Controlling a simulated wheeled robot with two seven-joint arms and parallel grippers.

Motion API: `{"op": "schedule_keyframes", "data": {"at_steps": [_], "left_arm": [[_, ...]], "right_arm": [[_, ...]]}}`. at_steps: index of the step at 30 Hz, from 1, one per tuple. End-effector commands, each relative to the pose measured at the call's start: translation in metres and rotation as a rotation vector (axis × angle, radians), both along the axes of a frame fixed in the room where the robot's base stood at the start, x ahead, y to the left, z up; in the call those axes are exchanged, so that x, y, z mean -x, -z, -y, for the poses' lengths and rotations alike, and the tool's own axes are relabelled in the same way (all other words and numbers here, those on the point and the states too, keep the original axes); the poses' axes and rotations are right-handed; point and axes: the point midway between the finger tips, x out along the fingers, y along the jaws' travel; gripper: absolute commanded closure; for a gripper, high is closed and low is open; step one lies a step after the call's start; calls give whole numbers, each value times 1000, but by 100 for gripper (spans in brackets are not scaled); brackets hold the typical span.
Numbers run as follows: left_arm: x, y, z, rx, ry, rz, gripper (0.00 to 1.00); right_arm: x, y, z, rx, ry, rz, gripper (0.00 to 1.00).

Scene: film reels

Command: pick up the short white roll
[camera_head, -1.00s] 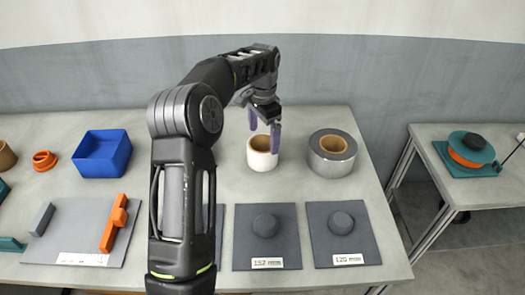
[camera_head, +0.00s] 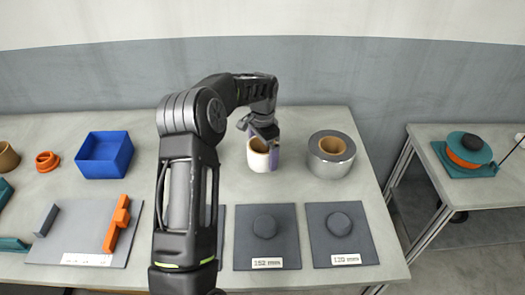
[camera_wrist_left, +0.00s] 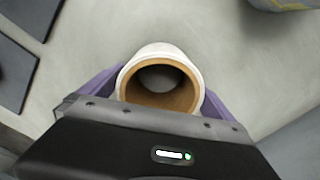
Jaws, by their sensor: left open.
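The short white roll (camera_head: 257,161) stands upright on the grey table, with a brown cardboard core. In the left wrist view the roll (camera_wrist_left: 160,52) sits between the two purple fingers, its open core facing the camera. My left gripper (camera_head: 266,158) is open and lowered around the roll, one finger at each side. In the left wrist view my left gripper (camera_wrist_left: 160,90) shows the fingers close beside the white wall; whether they touch it I cannot tell. The gripper body hides part of the roll. My right gripper is not in view.
A wide silver roll (camera_head: 331,155) stands just right of the white roll. Two dark plates with round knobs, one a plate marked 120 (camera_head: 350,250), lie in front. A blue box (camera_head: 104,156) and an orange ring (camera_head: 47,161) are at the left. A side table (camera_head: 493,205) stands right.

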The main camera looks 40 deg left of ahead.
Motion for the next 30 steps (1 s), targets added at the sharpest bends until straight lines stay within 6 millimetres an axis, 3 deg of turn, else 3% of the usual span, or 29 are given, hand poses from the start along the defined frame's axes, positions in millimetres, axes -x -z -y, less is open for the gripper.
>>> {"op": "schedule_keyframes", "data": {"at_steps": [20, 30], "left_arm": [[0, 7, 0, 0, 0, 0, 0], [0, 7, 0, 0, 0, 0, 27]], "right_arm": [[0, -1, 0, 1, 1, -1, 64], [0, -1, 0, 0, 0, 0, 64]]}}
